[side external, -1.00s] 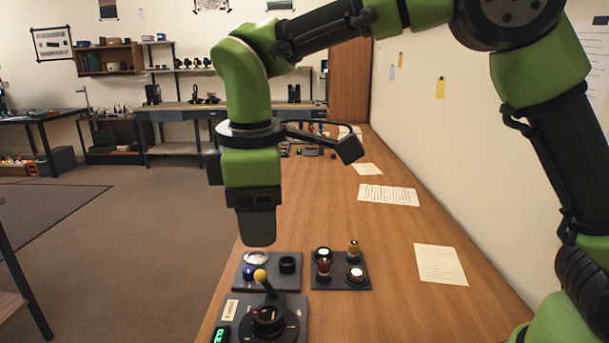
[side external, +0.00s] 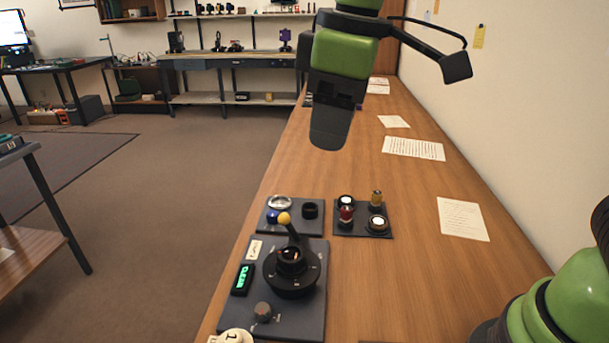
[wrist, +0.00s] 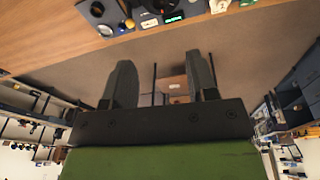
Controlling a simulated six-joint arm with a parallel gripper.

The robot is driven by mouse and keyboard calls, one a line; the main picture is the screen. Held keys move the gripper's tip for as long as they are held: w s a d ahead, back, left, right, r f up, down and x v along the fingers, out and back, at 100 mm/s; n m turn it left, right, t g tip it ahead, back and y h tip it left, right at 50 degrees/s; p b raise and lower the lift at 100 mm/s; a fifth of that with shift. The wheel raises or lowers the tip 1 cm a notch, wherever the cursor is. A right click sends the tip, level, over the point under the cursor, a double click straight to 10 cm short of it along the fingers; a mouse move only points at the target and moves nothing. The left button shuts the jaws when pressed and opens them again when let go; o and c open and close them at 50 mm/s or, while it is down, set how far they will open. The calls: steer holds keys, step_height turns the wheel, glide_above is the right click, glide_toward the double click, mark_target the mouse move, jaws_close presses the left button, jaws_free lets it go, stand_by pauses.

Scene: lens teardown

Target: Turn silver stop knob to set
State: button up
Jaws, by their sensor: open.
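The silver stop knob (side external: 262,312) is a small grey round knob near the front of a dark control plate (side external: 312,322). On the same plate stands a black round base (side external: 290,278) with a yellow-tipped lever (side external: 285,220). A lit green display (side external: 243,279) sits left of the base. My gripper (side external: 330,140) hangs in the air well apart from the knob, above and behind the plates in the picture. In the wrist view its two fingers (wrist: 160,65) are spread with nothing between them. I cannot make out the knob clearly there.
Behind the control plate are a small plate with a blue knob (side external: 272,216) and black ring (side external: 310,210), and another with a red knob (side external: 346,215) and yellow-topped post (side external: 376,199). A white numbered piece (side external: 232,336) is at the front. Papers lie on the table's right.

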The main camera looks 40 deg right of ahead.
steer(key=n+g, duration=0.2)
steer(key=n, duration=1.6)
glide_above(262, 308)
step_height(262, 308, down, 19)
steer(key=shift+m, duration=0.3)
step_height(262, 308, down, 9)
steer(key=shift+f, duration=0.2)
steer(key=c, duration=0.9)
